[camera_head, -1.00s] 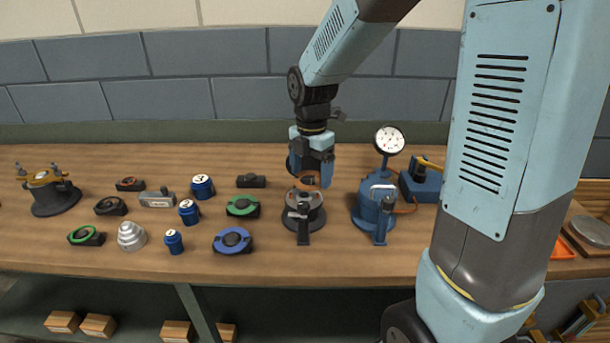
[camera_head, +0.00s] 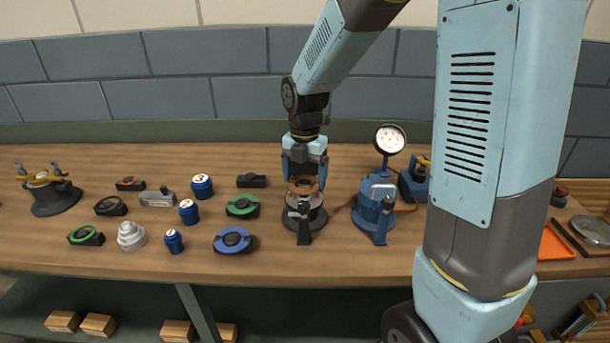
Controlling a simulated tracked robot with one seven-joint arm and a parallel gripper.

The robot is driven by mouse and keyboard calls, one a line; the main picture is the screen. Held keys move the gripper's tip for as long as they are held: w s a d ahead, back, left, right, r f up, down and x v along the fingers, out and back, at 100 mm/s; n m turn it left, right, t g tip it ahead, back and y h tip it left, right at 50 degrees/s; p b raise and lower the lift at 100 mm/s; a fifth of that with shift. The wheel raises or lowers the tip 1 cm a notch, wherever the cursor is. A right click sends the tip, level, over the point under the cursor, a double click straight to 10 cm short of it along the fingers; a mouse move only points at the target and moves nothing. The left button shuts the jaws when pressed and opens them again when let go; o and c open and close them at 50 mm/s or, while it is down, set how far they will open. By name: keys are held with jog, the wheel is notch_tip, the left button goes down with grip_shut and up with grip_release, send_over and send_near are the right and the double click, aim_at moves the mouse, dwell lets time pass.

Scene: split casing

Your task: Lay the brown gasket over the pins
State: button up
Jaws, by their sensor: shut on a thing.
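The brown gasket (camera_head: 303,188) is a thin ring, held roughly level just over the grey casing half on its dark round stand (camera_head: 305,216). My gripper (camera_head: 304,178) points down above the stand and is shut on the gasket. The gasket looks centred over the casing or nearly so. I cannot tell whether it touches the casing top. The pins are too small or hidden to make out.
Bare wood is in front.

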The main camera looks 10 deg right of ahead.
jog(key=shift+f, duration=0.25)
jog(key=shift+f, duration=1.65)
jog(key=o, duration=0.8)
jog(key=shift+r, duration=0.15)
jog(key=shift+r, duration=3.4)
